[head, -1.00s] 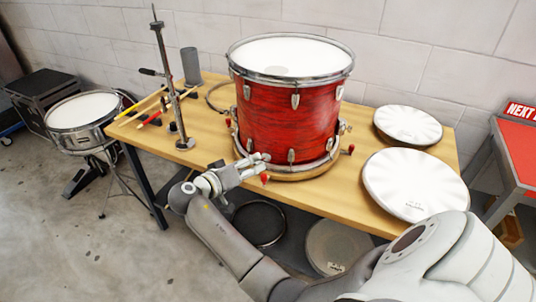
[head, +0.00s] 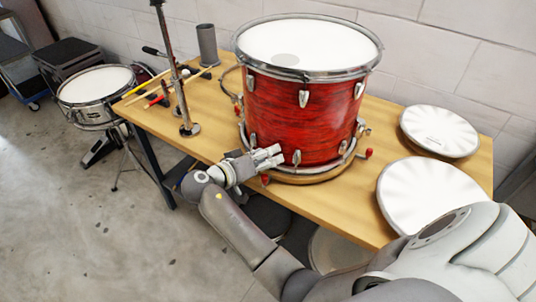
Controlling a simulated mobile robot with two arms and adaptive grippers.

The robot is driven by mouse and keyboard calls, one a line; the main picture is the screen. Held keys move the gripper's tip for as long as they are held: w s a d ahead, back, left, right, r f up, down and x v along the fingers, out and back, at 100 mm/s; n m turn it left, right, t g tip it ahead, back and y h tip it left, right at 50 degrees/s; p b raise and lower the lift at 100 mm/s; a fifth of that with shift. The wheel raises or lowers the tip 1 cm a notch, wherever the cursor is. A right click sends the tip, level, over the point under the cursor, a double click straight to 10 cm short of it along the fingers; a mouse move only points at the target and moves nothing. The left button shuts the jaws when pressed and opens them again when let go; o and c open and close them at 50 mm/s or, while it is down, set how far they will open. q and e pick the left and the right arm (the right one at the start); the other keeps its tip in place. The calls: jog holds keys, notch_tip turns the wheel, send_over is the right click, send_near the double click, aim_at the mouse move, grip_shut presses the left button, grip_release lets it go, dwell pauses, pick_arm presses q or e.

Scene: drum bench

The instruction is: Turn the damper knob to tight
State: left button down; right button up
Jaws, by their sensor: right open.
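The red drum (head: 300,118) stands upright on the wooden bench, on a round wooden base ring. Small red-tipped knobs show low around it, one at the front (head: 265,180) and one at the right (head: 369,153). I cannot tell which fitting is the damper knob; no tight marking is readable. My right gripper (head: 279,156) is at the drum's lower front left, its fingers open and pointing right toward the shell near a lower lug. The front red knob is just below the fingers. I cannot tell whether they touch the drum. My left gripper is out of view.
A metal stand (head: 188,128) and a grey cylinder (head: 207,45) are on the bench's left, with sticks (head: 150,82) nearby. Two pale round drumheads (head: 440,130) (head: 432,195) lie at right. A snare drum (head: 96,88) stands left of the bench. The bench's front left surface is clear.

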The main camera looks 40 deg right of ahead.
jog(key=shift+c, duration=1.3)
jog(key=c, duration=0.8)
jog(key=shift+o, duration=0.2)
jog(key=shift+f+m+b, duration=0.15)
jog(key=shift+m+b, duration=0.15)
jog(key=shift+b, duration=0.15)
jog(key=shift+m, duration=0.3)
jog(key=o, duration=1)
jog(key=shift+r, duration=0.2)
